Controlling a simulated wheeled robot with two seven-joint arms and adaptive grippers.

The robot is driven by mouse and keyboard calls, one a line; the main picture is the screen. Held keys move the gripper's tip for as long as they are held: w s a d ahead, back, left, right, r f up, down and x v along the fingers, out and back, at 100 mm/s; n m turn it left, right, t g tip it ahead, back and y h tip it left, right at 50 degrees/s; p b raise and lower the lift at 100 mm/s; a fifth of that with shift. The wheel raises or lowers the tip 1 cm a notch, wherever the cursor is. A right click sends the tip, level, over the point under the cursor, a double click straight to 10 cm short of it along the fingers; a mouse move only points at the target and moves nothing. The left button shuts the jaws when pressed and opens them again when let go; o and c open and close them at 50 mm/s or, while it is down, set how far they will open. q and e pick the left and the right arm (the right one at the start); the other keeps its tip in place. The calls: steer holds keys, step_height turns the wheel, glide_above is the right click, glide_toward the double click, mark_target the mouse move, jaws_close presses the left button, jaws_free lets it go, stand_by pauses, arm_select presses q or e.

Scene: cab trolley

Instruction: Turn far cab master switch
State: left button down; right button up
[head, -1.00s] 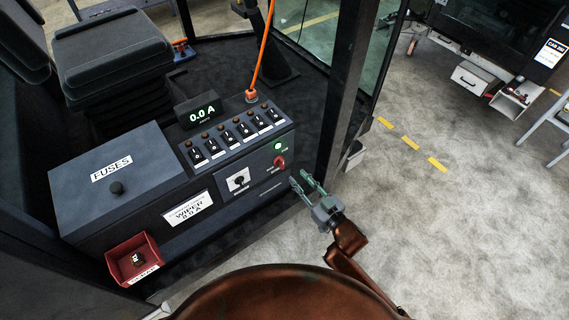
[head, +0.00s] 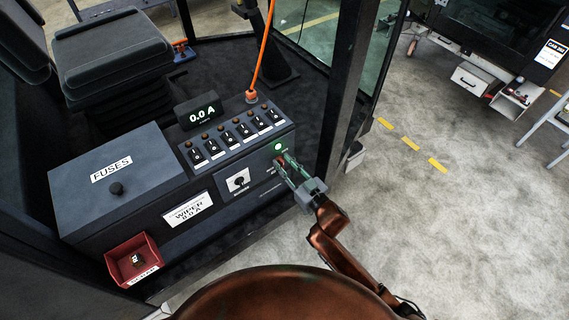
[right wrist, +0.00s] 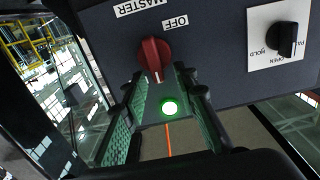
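The red master switch knob (right wrist: 153,58) sits on the dark panel face, under the labels MASTER and OFF in the right wrist view. In that view its pointer aims down the picture, towards a lit green lamp (right wrist: 169,108). My right gripper (right wrist: 160,80) is open, with one green-padded finger on each side of the knob's pointer end. I cannot tell whether either finger touches the knob. In the head view the right gripper (head: 283,163) is at the panel's right end and largely hides the knob. My left gripper is not in view.
A black-handled selector (head: 238,181) is left of the knob, with a row of rocker switches (head: 228,136) above. The display (head: 198,114) reads 0.0 A. A red tray (head: 133,260) is at lower left. A dark cab post (head: 345,90) stands close right of the panel.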

jaws_close()
stand_by(0.5)
steer(key=n, duration=0.1)
steer(key=n+p, duration=0.1)
steer(key=n, duration=0.1)
steer(key=shift+s+a+n, duration=0.25)
steer(key=shift+a+n, duration=0.1)
steer(key=shift+n, duration=0.05)
steer(key=f+n, duration=0.1)
steer(key=n, duration=0.3)
steer(key=a+n, duration=0.1)
steer(key=n, duration=0.4)
steer(key=s+f+n, duration=0.1)
steer(key=n, duration=0.4)
steer(key=shift+a+f+b, duration=0.15)
steer(key=shift+f+b, duration=0.15)
steer(key=shift+b, duration=0.05)
